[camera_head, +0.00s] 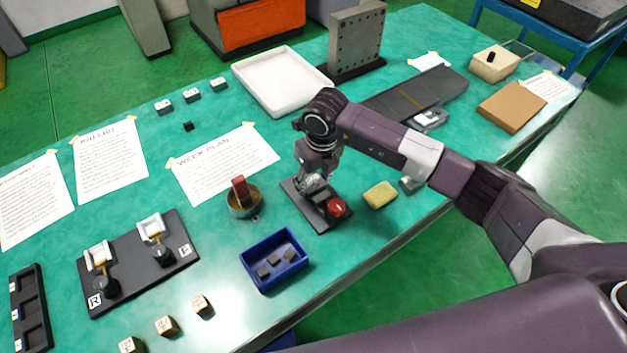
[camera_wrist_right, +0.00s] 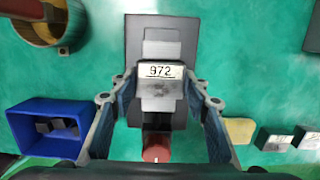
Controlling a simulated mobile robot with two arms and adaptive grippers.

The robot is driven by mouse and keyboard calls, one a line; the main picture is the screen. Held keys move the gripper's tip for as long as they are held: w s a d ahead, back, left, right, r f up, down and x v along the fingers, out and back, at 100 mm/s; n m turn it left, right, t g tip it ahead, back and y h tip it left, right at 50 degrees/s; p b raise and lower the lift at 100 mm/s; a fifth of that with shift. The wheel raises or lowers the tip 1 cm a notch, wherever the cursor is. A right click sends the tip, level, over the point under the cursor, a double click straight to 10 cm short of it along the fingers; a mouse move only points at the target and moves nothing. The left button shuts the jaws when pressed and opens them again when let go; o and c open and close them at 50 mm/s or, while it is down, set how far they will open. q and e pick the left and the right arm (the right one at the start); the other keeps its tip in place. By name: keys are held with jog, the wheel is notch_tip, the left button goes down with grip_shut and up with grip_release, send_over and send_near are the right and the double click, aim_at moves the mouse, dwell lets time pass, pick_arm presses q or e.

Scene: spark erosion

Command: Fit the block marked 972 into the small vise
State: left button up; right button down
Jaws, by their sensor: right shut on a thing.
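The block marked 972 (camera_wrist_right: 161,72) has a pale label with black digits and a grey metal body. My right gripper (camera_head: 314,184) is shut on it, with a finger on either side in the right wrist view (camera_wrist_right: 160,88). The small vise has a dark base plate (camera_head: 293,196) and a red knob (camera_head: 336,207). In the right wrist view, the block overlaps the middle of the vise (camera_wrist_right: 132,45), with the red knob (camera_wrist_right: 156,147) below it. I cannot tell whether the block rests between the jaws or is just above them. My left gripper is not in view.
A round brass-coloured bowl (camera_head: 243,209) and a blue bin (camera_head: 274,260) with grey pieces stand left of the vise. A yellow sponge (camera_head: 380,195) lies right of it. A black board (camera_head: 138,277) with two white-topped fixtures is at left. A white tray (camera_head: 280,80) stands behind.

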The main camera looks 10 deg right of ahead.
jog(key=shift+f, duration=0.1)
jog(key=c, duration=1.2)
grip_release()
jog(key=shift+c, duration=0.2)
jog(key=shift+o, duration=1.1)
jog(key=shift+f, duration=0.1)
notch_tip(320, 180, up, 12)
jog(key=s, duration=0.1)
jog(key=shift+s+d, duration=0.35)
